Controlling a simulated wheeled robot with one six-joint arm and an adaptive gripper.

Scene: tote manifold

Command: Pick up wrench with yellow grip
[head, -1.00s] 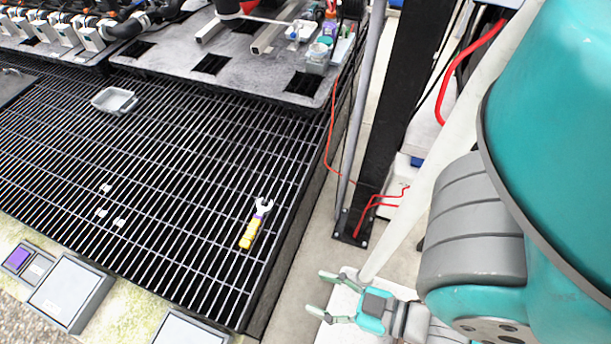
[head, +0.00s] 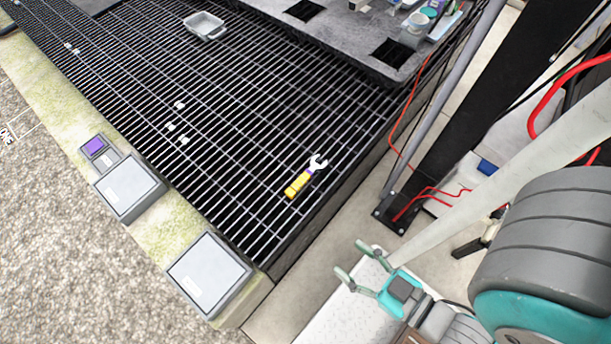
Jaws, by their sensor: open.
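The wrench with yellow grip (head: 305,177) lies on the dark metal grating (head: 240,215), near its right edge. Its yellow handle points to the lower left and its pale open-ended jaw to the upper right. My gripper (head: 357,261) is open and empty, below and to the right of the wrench in the head view. It is apart from the wrench, over a light-coloured surface beyond the grating's edge.
A small grey tray (head: 204,27) and several white bits lie on the grating. A dark pallet (head: 345,35) with containers stands behind. A grey pole (head: 440,100), a black post and red cables stand to the right. Grey boxes (head: 209,272) line the front ledge.

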